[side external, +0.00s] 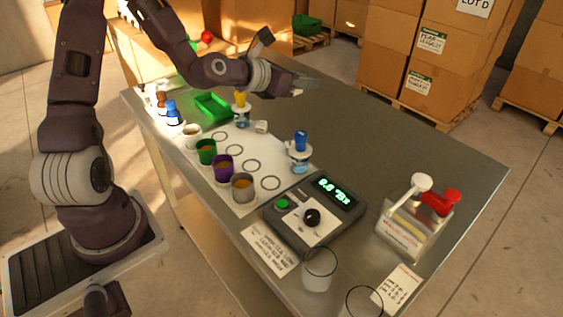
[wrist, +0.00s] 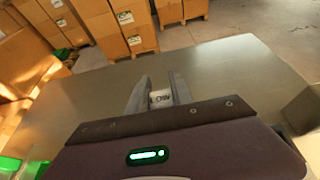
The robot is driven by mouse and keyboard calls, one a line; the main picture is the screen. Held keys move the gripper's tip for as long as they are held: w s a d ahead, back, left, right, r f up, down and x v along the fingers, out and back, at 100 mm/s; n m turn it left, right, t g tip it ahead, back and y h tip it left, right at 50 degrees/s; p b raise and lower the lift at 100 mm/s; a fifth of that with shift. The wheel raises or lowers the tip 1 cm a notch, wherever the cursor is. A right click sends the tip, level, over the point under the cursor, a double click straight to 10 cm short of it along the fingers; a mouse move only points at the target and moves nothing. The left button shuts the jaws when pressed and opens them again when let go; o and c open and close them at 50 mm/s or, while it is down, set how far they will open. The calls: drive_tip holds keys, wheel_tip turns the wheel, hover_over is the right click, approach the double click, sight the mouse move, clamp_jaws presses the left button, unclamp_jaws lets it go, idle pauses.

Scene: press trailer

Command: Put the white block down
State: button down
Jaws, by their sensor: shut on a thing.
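My gripper (side external: 304,86) is over the far part of the grey table, pointing right in the side external view. In the wrist view my gripper (wrist: 158,86) has its two fingers on either side of a small white block (wrist: 161,98) with dark lettering, and is shut on it. The block is hard to make out in the side view, where the fingers largely hide it. The grey table top (wrist: 215,70) beyond the fingers is bare. The gap between block and table cannot be judged exactly.
A small white piece (side external: 261,127) lies beside a yellow-topped bottle (side external: 241,110). A blue-topped bottle (side external: 300,150), several cups on a white sheet, a green tray (side external: 213,107), a scale (side external: 315,213) and a clear holder (side external: 412,228) occupy the near side. The table's far right is clear.

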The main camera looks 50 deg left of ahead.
drive_tip(key=d+r, duration=0.2)
drive_tip(key=d, duration=0.1)
hover_over(303, 127)
wheel_tip(303, 127, down, 10)
wheel_tip(303, 127, down, 11)
drive_tip(key=shift+a, duration=0.1)
drive_tip(key=shift+f, duration=0.2)
